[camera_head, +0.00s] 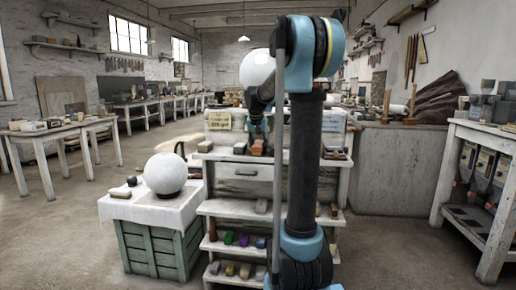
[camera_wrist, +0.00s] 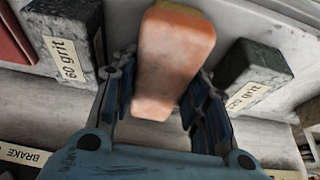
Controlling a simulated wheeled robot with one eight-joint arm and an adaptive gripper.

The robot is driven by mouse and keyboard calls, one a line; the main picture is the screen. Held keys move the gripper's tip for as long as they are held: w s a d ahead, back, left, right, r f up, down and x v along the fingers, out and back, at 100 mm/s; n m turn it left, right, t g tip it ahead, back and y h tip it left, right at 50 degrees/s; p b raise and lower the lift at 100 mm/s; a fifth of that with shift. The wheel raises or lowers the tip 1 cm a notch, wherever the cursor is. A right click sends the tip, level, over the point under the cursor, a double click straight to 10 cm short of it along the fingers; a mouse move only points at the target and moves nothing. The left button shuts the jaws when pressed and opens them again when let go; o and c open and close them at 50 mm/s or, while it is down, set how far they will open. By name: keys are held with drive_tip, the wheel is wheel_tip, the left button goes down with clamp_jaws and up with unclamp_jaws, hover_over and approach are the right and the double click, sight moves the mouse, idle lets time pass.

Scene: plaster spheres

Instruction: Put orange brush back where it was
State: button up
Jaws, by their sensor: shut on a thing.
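In the head view my gripper (camera_head: 258,128) is above the top of the white shelf unit (camera_head: 240,187), partly hidden by my arm. A small orange-brown shape (camera_head: 258,147) shows just below it.
Dark blocks labelled with grit numbers stand left (camera_wrist: 75,35) and right (camera_wrist: 247,72) of the brush. A red block (camera_wrist: 12,42) is further left. A white sphere (camera_head: 165,173) sits on a green crate (camera_head: 150,245) left of the shelf unit. Open floor lies further left.

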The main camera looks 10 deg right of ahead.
drive_tip(key=o, duration=1.1)
drive_tip(key=v, duration=1.2)
drive_tip(key=shift+s, duration=0.1)
drive_tip(key=s+f+n, duration=0.1)
drive_tip(key=s+f, duration=0.9)
drive_tip(key=s, duration=0.3)
drive_tip(key=s+d+f+n+g+y, duration=0.1)
drive_tip(key=s+f, duration=0.9)
drive_tip(key=s, duration=0.3)
drive_tip(key=s+f+n+g, duration=0.1)
drive_tip(key=s+f, duration=1)
drive_tip(key=s, duration=0.2)
drive_tip(key=shift+s+d+n, duration=0.15)
drive_tip(key=shift+s+n, duration=0.15)
drive_tip(key=shift+n, duration=0.1)
